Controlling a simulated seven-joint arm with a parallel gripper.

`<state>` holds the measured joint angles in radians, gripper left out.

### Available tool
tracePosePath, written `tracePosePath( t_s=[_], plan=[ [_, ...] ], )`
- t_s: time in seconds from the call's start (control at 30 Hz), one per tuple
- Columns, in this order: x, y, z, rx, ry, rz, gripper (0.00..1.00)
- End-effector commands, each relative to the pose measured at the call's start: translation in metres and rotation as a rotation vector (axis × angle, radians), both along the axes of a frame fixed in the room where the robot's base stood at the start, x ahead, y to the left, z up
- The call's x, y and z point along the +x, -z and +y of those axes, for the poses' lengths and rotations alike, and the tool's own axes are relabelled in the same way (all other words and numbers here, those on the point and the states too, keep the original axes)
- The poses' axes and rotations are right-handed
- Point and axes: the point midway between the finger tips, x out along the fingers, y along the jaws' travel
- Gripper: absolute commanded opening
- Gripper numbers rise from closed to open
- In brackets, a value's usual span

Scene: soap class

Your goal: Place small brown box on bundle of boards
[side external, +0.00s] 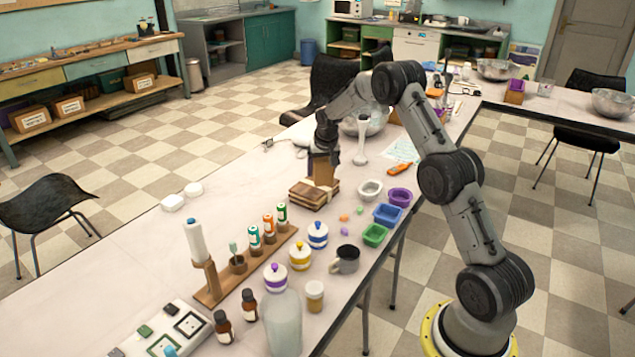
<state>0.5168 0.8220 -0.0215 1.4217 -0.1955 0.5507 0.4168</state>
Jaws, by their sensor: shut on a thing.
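My gripper (324,152) points down in the side external view and is shut on the small brown box (322,174). The box is upright and sits right over the bundle of boards (308,197). Its lower edge meets the boards in the picture; I cannot tell whether it rests on them or hangs just above. The bundle is a low stack of brown boards lying flat on the white table. The fingertips are small and partly hidden by the gripper body.
Small bowls and trays, including a blue tray (388,215), stand to the right. A white stand (361,140) is just behind on the right. Jars, bottles and a wooden rack (245,268) fill the front. The table left of the boards is mostly clear.

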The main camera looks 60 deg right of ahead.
Motion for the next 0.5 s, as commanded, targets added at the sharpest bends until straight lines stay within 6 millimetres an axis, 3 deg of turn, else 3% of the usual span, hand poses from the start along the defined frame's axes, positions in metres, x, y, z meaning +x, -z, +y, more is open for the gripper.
tracePosePath(
  t_s=[0.2,0.5],
  plan=[
    [0.019,0.023,-0.012,-0.003,0.0,-0.004,0.14],
    [0.025,0.041,-0.016,-0.001,0.0,-0.001,0.14]
  ],
)
